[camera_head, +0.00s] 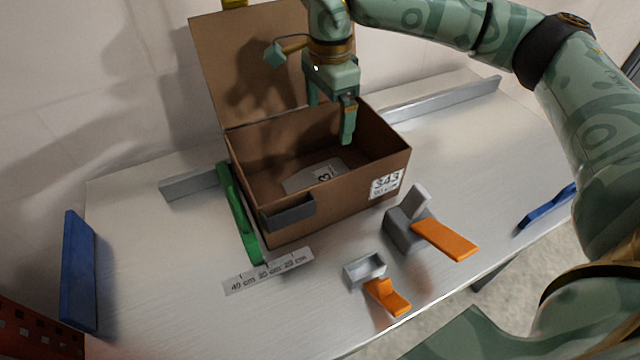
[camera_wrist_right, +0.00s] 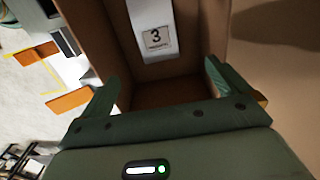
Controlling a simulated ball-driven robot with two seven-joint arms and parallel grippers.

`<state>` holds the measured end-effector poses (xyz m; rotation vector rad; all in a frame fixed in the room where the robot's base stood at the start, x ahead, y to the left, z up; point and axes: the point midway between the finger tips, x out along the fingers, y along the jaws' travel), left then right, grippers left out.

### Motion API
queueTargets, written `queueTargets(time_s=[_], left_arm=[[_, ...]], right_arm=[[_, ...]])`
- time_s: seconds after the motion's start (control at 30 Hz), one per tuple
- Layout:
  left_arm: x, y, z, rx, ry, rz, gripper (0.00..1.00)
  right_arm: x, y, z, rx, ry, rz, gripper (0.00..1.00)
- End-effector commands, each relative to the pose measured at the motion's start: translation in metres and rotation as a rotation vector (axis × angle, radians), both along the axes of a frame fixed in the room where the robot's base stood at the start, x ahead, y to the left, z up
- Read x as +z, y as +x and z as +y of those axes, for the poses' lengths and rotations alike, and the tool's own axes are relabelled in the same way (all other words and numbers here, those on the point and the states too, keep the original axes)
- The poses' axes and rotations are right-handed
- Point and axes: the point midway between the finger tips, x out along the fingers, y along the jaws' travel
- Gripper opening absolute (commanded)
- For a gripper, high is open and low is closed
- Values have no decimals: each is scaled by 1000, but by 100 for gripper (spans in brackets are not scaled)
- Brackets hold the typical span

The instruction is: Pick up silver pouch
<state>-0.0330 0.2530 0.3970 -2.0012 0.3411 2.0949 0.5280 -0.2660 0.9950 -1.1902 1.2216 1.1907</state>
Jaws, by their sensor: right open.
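The silver pouch (camera_head: 312,176) lies inside the open cardboard box (camera_head: 330,212), on its floor, with a label marked 3. In the right wrist view the pouch (camera_wrist_right: 153,30) shows pale, with its label towards me, ahead of the fingers. My right gripper (camera_head: 330,118) is over the box opening, with its fingers apart and nothing between them. In the right wrist view the gripper (camera_wrist_right: 160,80) has its two green fingers spread wide. It is above the pouch and apart from it. My left gripper is not in view.
The raised box flap (camera_head: 225,60) stands behind my right gripper. A green bar (camera_head: 238,212) lies along the box's left side. A grey dispenser with an orange lever (camera_head: 445,240) and a small grey tray (camera_head: 364,270) stand in front. A blue panel (camera_head: 80,270) is at left.

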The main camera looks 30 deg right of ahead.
Motion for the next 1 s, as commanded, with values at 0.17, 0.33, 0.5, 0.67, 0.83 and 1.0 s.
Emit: queueTargets(time_s=[0.17, 0.33, 0.5, 0.67, 0.83, 1.0], left_arm=[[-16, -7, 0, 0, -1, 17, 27], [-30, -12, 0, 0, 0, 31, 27], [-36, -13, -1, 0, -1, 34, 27], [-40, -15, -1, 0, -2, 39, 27], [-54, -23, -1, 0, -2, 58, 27], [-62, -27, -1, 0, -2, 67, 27]], right_arm=[[-44, 0, 0, -1, 0, 8, 100], [-85, -1, 0, -1, 0, 7, 100], [-105, -1, 0, 0, 1, 3, 100], [-113, -1, -1, 0, 0, 1, 100], [-142, -6, -3, -1, 0, 7, 100], [-161, -7, -3, 0, 0, 4, 100]])
